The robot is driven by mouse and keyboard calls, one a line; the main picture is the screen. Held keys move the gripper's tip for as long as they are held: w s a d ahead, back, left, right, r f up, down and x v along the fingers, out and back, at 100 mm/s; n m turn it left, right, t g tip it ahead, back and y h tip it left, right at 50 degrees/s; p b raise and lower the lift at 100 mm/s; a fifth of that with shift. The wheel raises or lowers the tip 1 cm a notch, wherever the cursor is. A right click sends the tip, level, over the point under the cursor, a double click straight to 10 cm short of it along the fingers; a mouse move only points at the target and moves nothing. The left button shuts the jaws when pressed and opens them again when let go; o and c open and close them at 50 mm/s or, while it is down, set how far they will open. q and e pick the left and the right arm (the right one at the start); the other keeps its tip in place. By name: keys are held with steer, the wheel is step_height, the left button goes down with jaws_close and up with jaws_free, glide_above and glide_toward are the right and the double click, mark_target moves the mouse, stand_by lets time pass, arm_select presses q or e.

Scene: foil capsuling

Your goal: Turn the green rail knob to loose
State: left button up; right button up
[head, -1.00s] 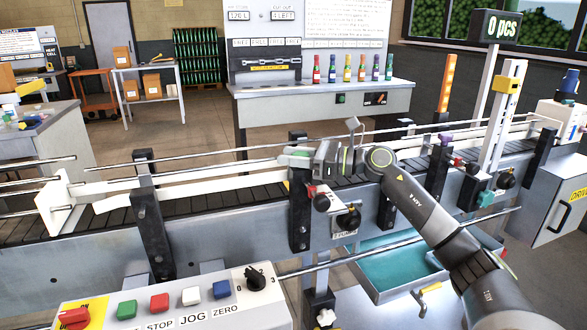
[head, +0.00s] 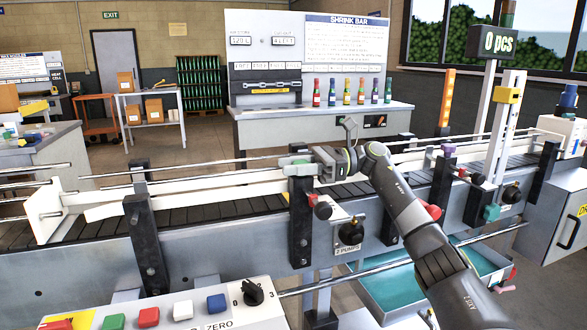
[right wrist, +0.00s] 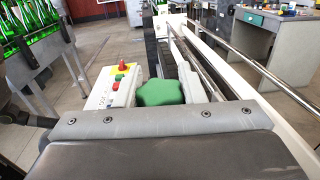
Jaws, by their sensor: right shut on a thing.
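The green rail knob (head: 300,161) sits on top of a black post at the near guide rail of the conveyor. My right gripper (head: 308,160) reaches it from the right, low over the belt, and is shut on it. In the right wrist view the green knob (right wrist: 160,92) shows between the two fingers, its lobed top facing the camera. The fingers hide part of its sides in the head view. I cannot read any loose or tight mark on it. My left gripper is not in view.
A purple knob (head: 448,149) sits on another post to the right. Black and red knobs (head: 323,210) stick out from the post below my gripper. A control panel (head: 190,312) with several buttons is at the near left. Long metal rails run along the conveyor.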

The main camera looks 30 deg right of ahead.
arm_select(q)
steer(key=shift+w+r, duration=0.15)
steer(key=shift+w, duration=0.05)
arm_select(e)
steer(key=shift+r+n+g, duration=0.1)
steer(key=shift+n+g, duration=0.3)
steer(key=shift+g, duration=0.2)
steer(key=o, duration=1)
steer(key=shift+s+d, duration=0.1)
steer(key=shift+d, duration=0.15)
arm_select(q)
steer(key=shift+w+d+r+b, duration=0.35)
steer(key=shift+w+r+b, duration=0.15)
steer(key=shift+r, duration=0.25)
arm_select(e)
steer(key=v, duration=1.1)
steer(key=shift+d+f, duration=0.25)
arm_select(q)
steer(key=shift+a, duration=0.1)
arm_select(e)
steer(key=shift+s, duration=0.1)
